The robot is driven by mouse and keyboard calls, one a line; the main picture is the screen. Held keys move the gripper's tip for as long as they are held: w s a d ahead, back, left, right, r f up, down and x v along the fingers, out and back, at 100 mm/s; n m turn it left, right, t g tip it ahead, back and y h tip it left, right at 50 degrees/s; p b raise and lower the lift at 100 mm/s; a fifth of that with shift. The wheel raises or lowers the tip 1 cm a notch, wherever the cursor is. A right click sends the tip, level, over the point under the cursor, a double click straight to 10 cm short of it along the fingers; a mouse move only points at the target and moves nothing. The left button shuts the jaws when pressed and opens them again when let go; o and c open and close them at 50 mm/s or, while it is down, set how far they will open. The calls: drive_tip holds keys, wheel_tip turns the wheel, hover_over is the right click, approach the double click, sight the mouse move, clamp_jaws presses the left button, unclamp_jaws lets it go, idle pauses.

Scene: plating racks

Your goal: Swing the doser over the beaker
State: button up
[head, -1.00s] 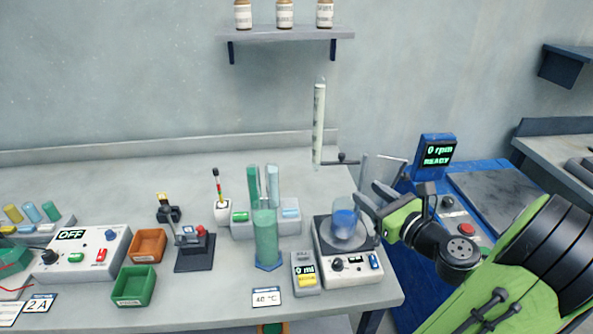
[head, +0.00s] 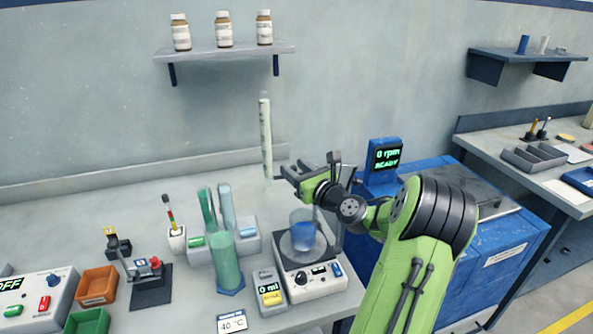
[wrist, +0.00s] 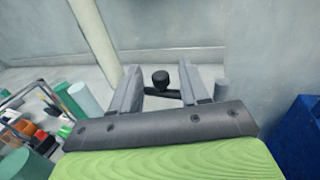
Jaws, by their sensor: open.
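The doser (head: 265,138) is a tall pale tube standing upright behind the stirrer hotplate; its lower part also shows in the wrist view (wrist: 96,38). A black knob (wrist: 160,78) on a dark arm sits right of the tube in the wrist view. The beaker (head: 302,232) holds blue liquid and stands on the hotplate, in front of and right of the tube. My gripper (wrist: 158,76) is open and empty, with the knob framed between its fingertips; I cannot tell whether they touch. In the head view my gripper (head: 291,171) is above and behind the beaker and hides the knob.
A green cylinder (head: 229,262) and a tube rack (head: 246,236) stand left of the hotplate (head: 310,278). A blue cabinet with a display (head: 386,158) stands close on the right. A shelf with bottles (head: 224,51) hangs on the wall above.

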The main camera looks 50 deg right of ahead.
clamp_jaws()
idle(0.4)
drive_tip(key=shift+s+n+y+p, duration=0.4)
drive_tip(key=shift+n+y+p, duration=0.3)
drive_tip(key=shift+y+p, duration=0.45)
drive_tip(key=shift+a, duration=0.1)
unclamp_jaws()
